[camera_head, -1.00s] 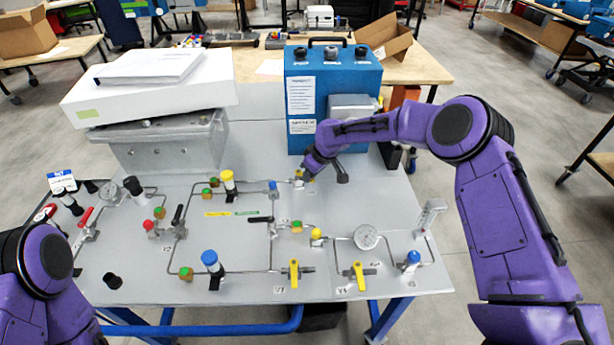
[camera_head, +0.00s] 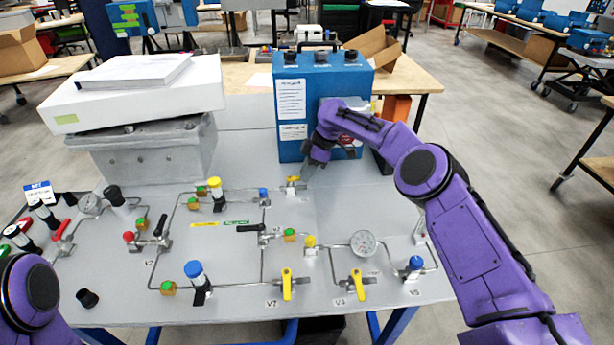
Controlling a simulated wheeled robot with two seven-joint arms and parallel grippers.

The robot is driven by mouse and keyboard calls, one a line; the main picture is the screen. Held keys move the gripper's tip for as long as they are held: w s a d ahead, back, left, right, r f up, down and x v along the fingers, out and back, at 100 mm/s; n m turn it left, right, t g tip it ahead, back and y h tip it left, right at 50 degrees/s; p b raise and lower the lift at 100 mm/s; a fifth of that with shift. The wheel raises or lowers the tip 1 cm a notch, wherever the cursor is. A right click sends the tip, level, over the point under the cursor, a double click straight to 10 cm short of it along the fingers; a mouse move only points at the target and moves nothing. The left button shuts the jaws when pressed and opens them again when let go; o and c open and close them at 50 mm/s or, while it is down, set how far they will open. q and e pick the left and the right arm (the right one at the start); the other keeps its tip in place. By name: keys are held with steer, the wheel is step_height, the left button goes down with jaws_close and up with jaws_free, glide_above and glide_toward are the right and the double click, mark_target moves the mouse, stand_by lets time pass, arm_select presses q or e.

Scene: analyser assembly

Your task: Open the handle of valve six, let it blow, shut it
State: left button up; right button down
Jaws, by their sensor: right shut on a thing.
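A metal valve board (camera_head: 230,305) carries pipes and several valves. My right gripper (camera_head: 308,168) reaches down at the back of the board, in front of the blue box, beside a small fitting with a yellow top (camera_head: 293,180). It is shut on what appears to be a valve handle, which the jaws and wrist hide. The label of that valve cannot be read. Two yellow-handled valves (camera_head: 287,284) and (camera_head: 358,285) stand at the front edge, their handles in line towards me. My left gripper is out of view; only part of that arm shows at lower left.
A blue box (camera_head: 325,95) stands behind my right gripper. A white box with papers (camera_head: 135,97) rests on a grey block at back left. A round gauge (camera_head: 363,243) and a blue-topped valve (camera_head: 415,264) stand at the right of the board.

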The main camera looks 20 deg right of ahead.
steer(key=shift+w+r+n, duration=0.1)
steer(key=shift+w+n, duration=0.05)
steer(key=shift+n, duration=0.15)
steer(key=c, duration=1.1)
jaws_free()
steer(key=b+v, duration=0.1)
steer(key=v, duration=0.9)
steer(key=shift+d+r, duration=0.1)
steer(key=shift+r, duration=0.15)
